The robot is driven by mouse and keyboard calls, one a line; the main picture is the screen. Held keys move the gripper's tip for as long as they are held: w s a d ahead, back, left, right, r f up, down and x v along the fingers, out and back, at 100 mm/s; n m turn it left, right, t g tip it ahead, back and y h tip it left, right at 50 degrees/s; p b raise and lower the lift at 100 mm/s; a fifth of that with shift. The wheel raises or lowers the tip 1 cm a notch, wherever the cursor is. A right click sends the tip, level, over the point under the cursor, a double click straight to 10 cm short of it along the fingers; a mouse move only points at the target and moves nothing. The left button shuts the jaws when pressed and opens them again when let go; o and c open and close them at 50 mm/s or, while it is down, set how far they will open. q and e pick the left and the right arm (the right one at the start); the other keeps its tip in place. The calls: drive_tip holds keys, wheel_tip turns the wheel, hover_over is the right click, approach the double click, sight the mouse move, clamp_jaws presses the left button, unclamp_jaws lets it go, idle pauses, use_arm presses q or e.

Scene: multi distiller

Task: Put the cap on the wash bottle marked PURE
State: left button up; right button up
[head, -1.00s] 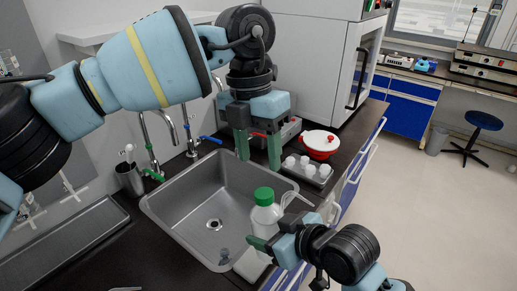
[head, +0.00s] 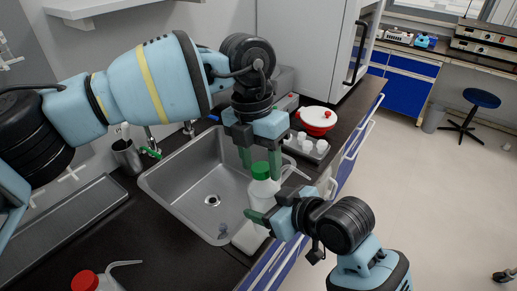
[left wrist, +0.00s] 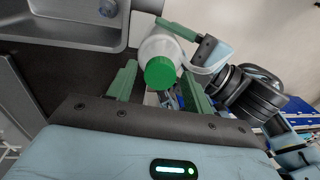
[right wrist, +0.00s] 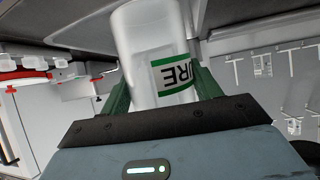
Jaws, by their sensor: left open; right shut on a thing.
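The white wash bottle (head: 262,203) stands upright in my right gripper (head: 266,212), which is shut on its body. In the right wrist view its label (right wrist: 173,72) shows "URE" between green bands; the first letter is hidden. The green cap (head: 261,171) sits at the bottle's top and shows in the left wrist view (left wrist: 160,73); how tightly it is seated I cannot tell. A pale spout tube (head: 294,173) sticks out to the right. My left gripper (head: 261,163) is open above, pointing down, with its fingers on either side of the cap and gaps between.
The steel sink (head: 185,190) lies left of the bottle. A tray of white-topped items (head: 305,147) and a red-and-white pot (head: 316,120) stand behind on the counter. A red-capped bottle (head: 88,281) stands at the lower left.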

use_arm(q)
drive_tip(key=c, duration=1)
drive_tip(key=m, duration=0.3)
drive_tip(key=shift+m, duration=0.3)
drive_tip(key=m, duration=0.4)
drive_tip(key=shift+m, duration=0.3)
drive_tip(key=o, duration=1.1)
drive_tip(key=shift+o, duration=0.2)
wheel_tip(320, 180, up, 12)
drive_tip(key=w+a, duration=0.1)
drive_tip(key=shift+w, duration=0.25)
drive_tip(key=shift+a+f, duration=0.1)
drive_tip(key=shift+f, duration=0.05)
